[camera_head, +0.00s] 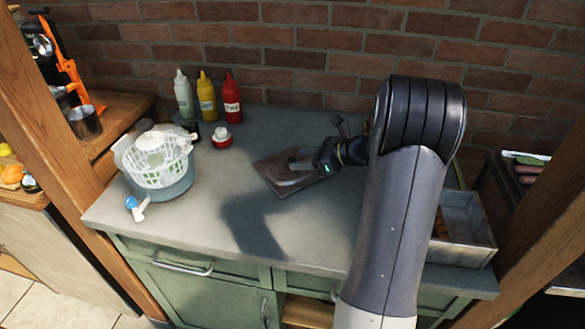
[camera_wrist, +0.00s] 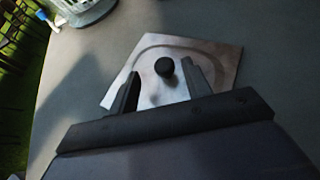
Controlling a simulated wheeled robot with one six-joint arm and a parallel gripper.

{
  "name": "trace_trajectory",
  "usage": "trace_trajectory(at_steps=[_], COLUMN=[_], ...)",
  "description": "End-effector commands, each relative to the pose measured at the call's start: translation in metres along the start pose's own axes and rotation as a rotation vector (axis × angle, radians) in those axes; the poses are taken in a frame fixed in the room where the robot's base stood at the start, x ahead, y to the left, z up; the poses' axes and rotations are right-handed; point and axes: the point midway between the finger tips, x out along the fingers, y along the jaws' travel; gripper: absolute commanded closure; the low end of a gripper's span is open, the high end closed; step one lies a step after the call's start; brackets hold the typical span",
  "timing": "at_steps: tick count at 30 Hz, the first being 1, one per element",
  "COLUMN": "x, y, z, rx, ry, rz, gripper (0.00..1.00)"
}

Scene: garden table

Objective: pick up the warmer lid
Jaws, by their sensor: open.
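The warmer lid (camera_head: 283,178) is a flat metal plate lying on the grey counter, partly hidden behind my arm in the head view. In the wrist view the lid (camera_wrist: 205,60) shows a round dark knob (camera_wrist: 164,67) standing on it. My gripper (camera_wrist: 165,76) is open, with its fingertips on either side of the knob, or just short of it; I cannot tell whether they touch it. In the head view my gripper (camera_head: 298,164) is over the lid, seen from the side.
A white salad spinner (camera_head: 160,165) stands on the left of the counter (camera_head: 200,240). Grey, yellow (camera_head: 206,96) and red (camera_head: 232,97) bottles stand by the brick wall, with a small red-and-white item (camera_head: 221,137) in front. A metal bin (camera_head: 466,222) is at the right. The counter's front is clear.

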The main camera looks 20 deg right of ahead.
Motion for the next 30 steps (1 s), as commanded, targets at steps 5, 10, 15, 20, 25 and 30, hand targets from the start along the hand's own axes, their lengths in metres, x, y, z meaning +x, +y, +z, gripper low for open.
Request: trace_trajectory(at_steps=[5, 10, 15, 20, 25, 30], x=[0.029, 0.042, 0.042, 0.041, 0.041, 0.041], y=[-0.004, -0.004, -0.005, -0.005, -0.005, -0.005], z=[0.0, 0.0, -0.001, -0.001, -0.001, -0.001], rx=[-0.001, -0.001, -0.001, -0.001, -0.001, -0.001], ry=[0.0, -0.001, -0.001, -0.001, -0.001, -0.001], rz=[0.006, 0.001, 0.0, 0.0, 0.0, 0.001], gripper=[0.53, 0.53, 0.54, 0.67, 0.81, 0.95])
